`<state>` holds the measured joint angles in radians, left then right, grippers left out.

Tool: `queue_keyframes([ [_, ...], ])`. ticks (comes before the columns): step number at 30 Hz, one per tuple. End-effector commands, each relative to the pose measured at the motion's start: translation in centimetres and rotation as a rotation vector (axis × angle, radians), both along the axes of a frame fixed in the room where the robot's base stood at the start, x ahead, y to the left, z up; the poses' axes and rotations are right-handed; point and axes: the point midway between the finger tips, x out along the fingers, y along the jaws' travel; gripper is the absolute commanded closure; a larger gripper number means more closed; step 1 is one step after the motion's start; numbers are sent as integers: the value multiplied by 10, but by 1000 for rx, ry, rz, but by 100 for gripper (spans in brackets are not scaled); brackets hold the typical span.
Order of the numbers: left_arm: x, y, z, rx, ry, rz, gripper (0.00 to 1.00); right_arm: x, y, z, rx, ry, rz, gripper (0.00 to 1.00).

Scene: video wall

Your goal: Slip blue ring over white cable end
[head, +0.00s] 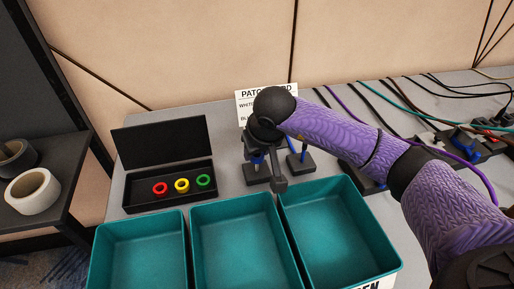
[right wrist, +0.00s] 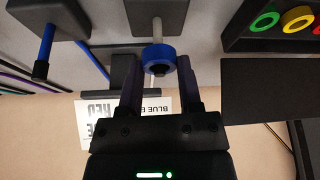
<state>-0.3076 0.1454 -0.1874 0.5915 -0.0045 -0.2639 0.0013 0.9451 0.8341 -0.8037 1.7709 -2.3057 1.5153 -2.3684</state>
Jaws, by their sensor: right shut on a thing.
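My right gripper (right wrist: 159,80) is shut on the blue ring (right wrist: 159,54), which sits between its fingertips in the right wrist view. The white cable end (right wrist: 157,28) rises from a dark stand (right wrist: 170,8) and lines up with the ring. Its white shaft runs into the ring, and a dark tip shows at the ring's opening. The ring seems to be around the cable end, but how far along it I cannot tell. In the head view my right gripper (head: 266,160) hides most of the ring and cable end. My left gripper is not in view.
A blue cable end (right wrist: 47,45) stands on a neighbouring stand (head: 301,163). An open black case (head: 168,199) holds red, yellow and green rings. Teal bins (head: 245,245) line the table's front. A sign (head: 245,107) stands behind; cables and connector blocks lie right.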

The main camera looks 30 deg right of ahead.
Motion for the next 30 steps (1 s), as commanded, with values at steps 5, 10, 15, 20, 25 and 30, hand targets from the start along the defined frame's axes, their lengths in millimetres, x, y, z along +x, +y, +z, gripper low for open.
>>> queue_keyframes([
  [5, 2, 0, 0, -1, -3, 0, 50, 0, 0, 0, 0, -1, 0, 100],
  [10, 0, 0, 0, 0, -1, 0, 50, 0, 0, 0, 0, -1, -1, 42],
  [15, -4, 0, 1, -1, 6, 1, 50, 0, 0, 0, 0, -1, -1, 14],
  [20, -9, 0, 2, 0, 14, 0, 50, 0, 0, 0, 0, 0, -1, 14],
  [25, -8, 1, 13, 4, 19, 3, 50, -6, 0, 23, -1, -7, 0, 14],
  [30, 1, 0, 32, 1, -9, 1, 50, -24, 2, 66, -1, -8, 0, 14],
])
